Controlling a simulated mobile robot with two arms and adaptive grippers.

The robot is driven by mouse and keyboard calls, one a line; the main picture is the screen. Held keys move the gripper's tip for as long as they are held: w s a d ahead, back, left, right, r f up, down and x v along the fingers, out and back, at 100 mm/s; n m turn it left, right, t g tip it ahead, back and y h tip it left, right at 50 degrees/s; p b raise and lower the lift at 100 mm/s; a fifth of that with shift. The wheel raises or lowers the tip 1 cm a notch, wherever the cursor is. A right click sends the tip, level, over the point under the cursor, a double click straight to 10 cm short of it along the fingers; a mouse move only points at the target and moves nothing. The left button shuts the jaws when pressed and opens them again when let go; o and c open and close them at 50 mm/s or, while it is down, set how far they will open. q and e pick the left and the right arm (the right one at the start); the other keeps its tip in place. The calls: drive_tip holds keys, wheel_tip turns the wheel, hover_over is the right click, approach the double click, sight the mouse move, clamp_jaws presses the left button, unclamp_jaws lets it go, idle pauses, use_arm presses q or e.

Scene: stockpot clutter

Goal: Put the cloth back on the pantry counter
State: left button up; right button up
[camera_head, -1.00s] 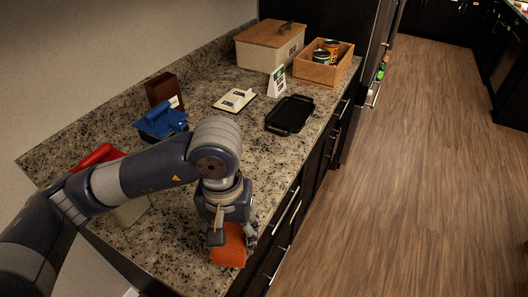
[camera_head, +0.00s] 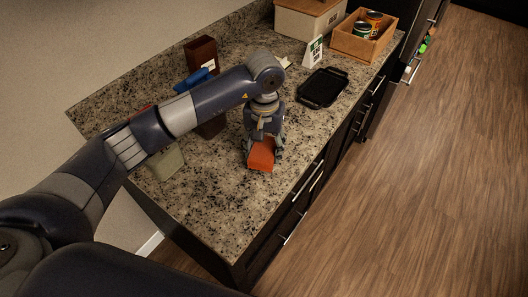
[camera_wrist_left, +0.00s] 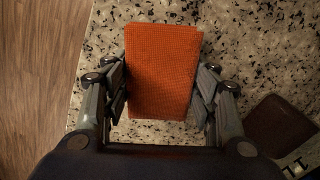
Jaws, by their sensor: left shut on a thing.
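The orange cloth (camera_head: 262,155) is a small folded block at my left gripper (camera_head: 263,150), over the granite pantry counter (camera_head: 225,215). In the left wrist view the cloth (camera_wrist_left: 163,70) sits between the two fingers of my left gripper (camera_wrist_left: 165,105), which is shut on it. The speckled counter (camera_wrist_left: 255,45) shows below and around it. I cannot tell whether the cloth touches the counter. My right gripper is not in view.
A black tray (camera_head: 323,88), a wooden crate with cans (camera_head: 365,45), a lidded bin (camera_head: 308,20) and a small sign (camera_head: 313,50) stand farther back. A brown box (camera_head: 202,55) stands by the wall. The counter's near end is clear.

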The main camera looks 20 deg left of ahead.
sight(264, 156)
use_arm(q)
wheel_tip(264, 156, down, 2)
drive_tip(key=shift+s+p, duration=0.15)
drive_tip(key=shift+p, duration=0.45)
drive_tip(key=shift+f, duration=0.55)
drive_tip(key=shift+f, duration=0.2)
drive_tip(key=o, duration=0.9)
drive_tip(key=shift+r, duration=0.1)
drive_tip(key=shift+o, duration=0.2)
drive_tip(key=shift+r, duration=0.1)
